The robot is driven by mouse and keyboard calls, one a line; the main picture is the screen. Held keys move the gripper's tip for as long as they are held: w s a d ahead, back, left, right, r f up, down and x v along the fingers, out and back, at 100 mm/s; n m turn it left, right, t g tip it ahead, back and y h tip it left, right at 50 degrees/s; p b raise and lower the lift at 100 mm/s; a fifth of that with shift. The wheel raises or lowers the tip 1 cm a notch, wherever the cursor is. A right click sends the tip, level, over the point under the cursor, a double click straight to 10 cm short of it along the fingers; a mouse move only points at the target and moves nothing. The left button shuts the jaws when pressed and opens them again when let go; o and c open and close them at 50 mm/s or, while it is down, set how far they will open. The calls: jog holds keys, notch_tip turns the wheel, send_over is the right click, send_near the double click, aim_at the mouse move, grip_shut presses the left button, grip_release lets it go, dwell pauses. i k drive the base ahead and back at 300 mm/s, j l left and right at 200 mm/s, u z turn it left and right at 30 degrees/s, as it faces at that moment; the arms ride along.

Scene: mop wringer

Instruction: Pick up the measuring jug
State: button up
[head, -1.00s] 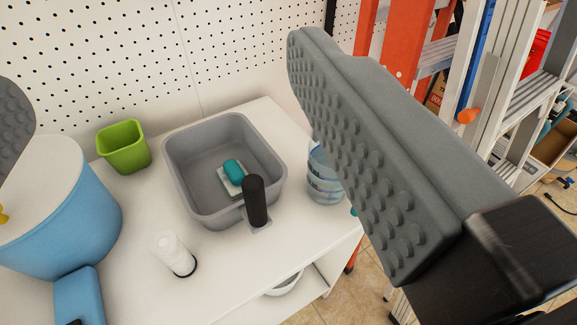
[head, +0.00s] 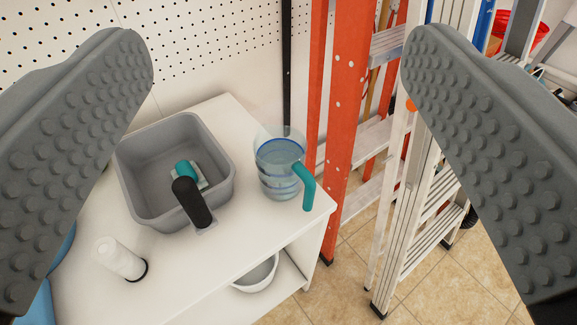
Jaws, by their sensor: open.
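The measuring jug (head: 277,170) is clear and bluish with a teal handle (head: 306,184) on its right side. It stands upright on the right end of the white bench top (head: 245,235), near the edge. My gripper (head: 275,60) is open, with its two grey studded fingers at the left and right of the picture. The jug shows in the gap between the fingers, beyond them and not touched. Nothing is between the fingers.
A grey basin (head: 140,185) with a teal item and a black handle (head: 191,203) stands left of the jug. A white cylinder (head: 119,257) stands in front. A white bowl (head: 256,273) sits on the lower shelf. Orange (head: 345,100) and aluminium ladders stand to the right.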

aim_at(279, 183)
jog(key=j+z, duration=0.35)
jog(key=k+j+z, duration=0.15)
jog(key=j+z, duration=0.2)
jog(key=j, duration=0.15)
